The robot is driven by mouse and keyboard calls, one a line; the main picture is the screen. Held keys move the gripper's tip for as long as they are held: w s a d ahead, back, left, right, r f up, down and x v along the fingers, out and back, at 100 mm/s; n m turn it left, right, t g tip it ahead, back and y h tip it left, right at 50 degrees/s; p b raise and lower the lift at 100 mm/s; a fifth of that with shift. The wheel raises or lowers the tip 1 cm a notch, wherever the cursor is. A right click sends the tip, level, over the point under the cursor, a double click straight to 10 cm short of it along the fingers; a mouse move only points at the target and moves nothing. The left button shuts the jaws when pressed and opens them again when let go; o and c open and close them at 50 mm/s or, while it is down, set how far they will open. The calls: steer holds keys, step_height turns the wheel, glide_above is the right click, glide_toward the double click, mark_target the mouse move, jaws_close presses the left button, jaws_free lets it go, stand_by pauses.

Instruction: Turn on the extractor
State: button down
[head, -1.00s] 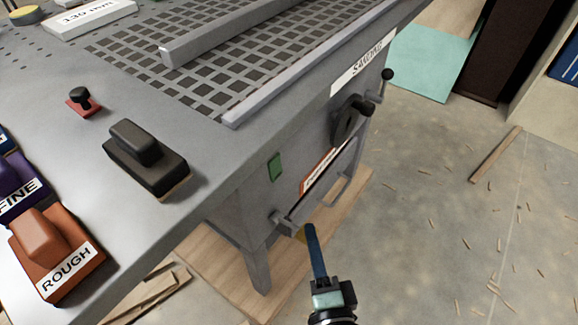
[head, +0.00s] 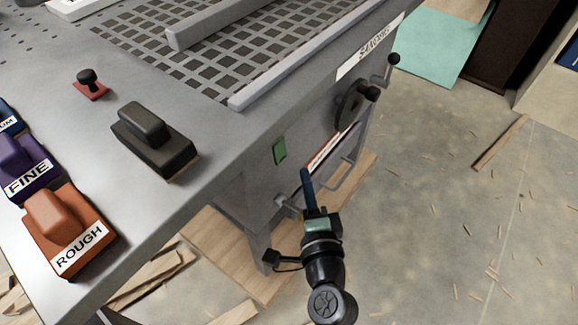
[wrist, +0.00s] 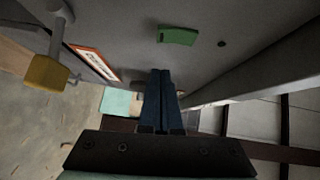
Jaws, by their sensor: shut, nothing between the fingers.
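A green rectangular switch (head: 280,151) is set in the grey side panel of the sanding bench (head: 225,194). It also shows in the wrist view (wrist: 178,36), above and a little right of the fingertips. My gripper (head: 306,173) has its blue fingers together with nothing between them. In the head view its tips are just right of and below the switch, in front of the panel. In the wrist view the fingertips (wrist: 161,72) point toward the panel and appear apart from the switch. No part is named extractor in view.
A grey lever with a yellow end (wrist: 47,72) sticks out near the panel's lower part. A black handwheel (head: 352,105) and a small crank (head: 392,62) are farther along the panel. Sanding blocks, including an orange one (head: 62,228), lie on top. Open floor lies right.

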mark_target(285, 157)
steer(key=w+a, duration=0.3)
steer(key=shift+w+a+f+p, duration=0.2)
steer(key=shift+f+p, duration=0.1)
steer(key=shift+p, duration=0.1)
steer(key=shift+f, duration=0.1)
steer(key=shift+w+a+m+t+b, duration=0.2)
steer(key=shift+a+m+t+b, duration=0.1)
steer(key=shift+b, duration=0.8)
steer(key=shift+d, duration=0.1)
